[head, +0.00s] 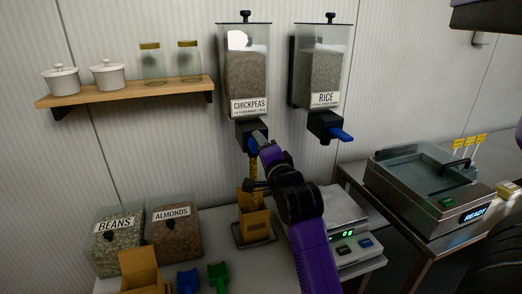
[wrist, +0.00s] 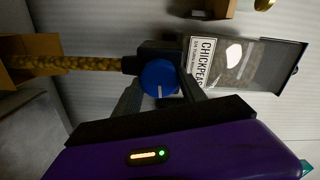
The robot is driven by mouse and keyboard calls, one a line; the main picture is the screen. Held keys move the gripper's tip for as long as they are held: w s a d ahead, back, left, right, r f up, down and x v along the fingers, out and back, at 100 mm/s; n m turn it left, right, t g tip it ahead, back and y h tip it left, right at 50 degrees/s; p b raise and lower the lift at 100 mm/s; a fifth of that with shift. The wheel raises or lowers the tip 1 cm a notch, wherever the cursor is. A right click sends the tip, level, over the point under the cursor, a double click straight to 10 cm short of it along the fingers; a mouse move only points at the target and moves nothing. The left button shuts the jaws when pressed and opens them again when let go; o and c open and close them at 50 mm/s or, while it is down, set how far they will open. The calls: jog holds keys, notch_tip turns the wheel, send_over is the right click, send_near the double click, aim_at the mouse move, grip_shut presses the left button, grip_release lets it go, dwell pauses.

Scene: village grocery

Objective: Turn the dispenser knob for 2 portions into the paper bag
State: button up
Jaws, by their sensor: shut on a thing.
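The chickpea dispenser (head: 246,75) hangs on the wall, with a black outlet and a blue knob (wrist: 158,77) that has a white line on it. My gripper (wrist: 161,92) is shut on the knob, one finger on each side; in the head view my purple arm partly covers it. A stream of chickpeas (wrist: 75,64) falls from the outlet. It runs into the open brown paper bag (head: 256,226) upright below, which also shows at the left of the wrist view (wrist: 32,45). How full the bag is cannot be seen.
A rice dispenser (head: 320,78) with a blue lever hangs to the right. A scale (head: 345,212) and a steel machine (head: 425,190) reading READY stand right. Beans (head: 118,240) and almonds (head: 174,232) bins, scoops (head: 218,277) and another box (head: 140,272) are left. A shelf (head: 130,93) is above.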

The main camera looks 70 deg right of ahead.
jog(key=shift+m, duration=0.7)
jog(key=o, duration=1.4)
jog(key=shift+c, duration=0.2)
jog(key=shift+s, duration=0.1)
jog(key=b+v, duration=0.2)
jog(key=v, duration=0.5)
jog(key=shift+s+a, duration=0.15)
jog(key=shift+a, duration=0.15)
